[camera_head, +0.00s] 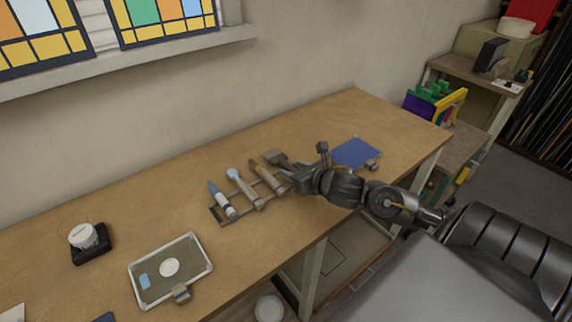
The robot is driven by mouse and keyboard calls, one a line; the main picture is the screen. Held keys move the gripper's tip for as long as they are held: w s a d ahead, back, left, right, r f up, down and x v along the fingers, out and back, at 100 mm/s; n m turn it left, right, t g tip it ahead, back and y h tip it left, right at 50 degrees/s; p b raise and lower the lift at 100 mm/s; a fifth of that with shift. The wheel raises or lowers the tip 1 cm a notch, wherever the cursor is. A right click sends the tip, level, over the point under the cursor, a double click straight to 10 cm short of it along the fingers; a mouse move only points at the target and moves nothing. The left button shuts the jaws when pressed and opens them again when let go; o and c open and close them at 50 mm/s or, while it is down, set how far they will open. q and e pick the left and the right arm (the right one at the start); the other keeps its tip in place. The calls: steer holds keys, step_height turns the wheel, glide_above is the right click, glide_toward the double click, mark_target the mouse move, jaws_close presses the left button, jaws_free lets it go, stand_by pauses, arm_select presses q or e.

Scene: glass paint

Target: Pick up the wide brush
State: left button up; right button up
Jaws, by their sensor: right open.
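The wide brush (277,157) lies at the right end of a row of tools on a rack (219,217) on the wooden table. Its flat grey head points to the back left; most of its handle is hidden by my right gripper. My right gripper (307,167) reaches in from the right, over the handle side of the wide brush. It is open; I cannot tell whether it touches the brush. My left gripper is not in view.
Several other tools lie on the rack to the left, including a blue-tipped one (219,196) and a round-headed one (239,182). A blue sheet (357,152) lies to the right. A framed tray (151,283) and a white jar (82,236) stand front left.

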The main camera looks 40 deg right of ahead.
steer(key=shift+w+f, duration=0.25)
steer(key=shift+w, duration=0.35)
steer(key=shift+c, duration=0.7)
jaws_close()
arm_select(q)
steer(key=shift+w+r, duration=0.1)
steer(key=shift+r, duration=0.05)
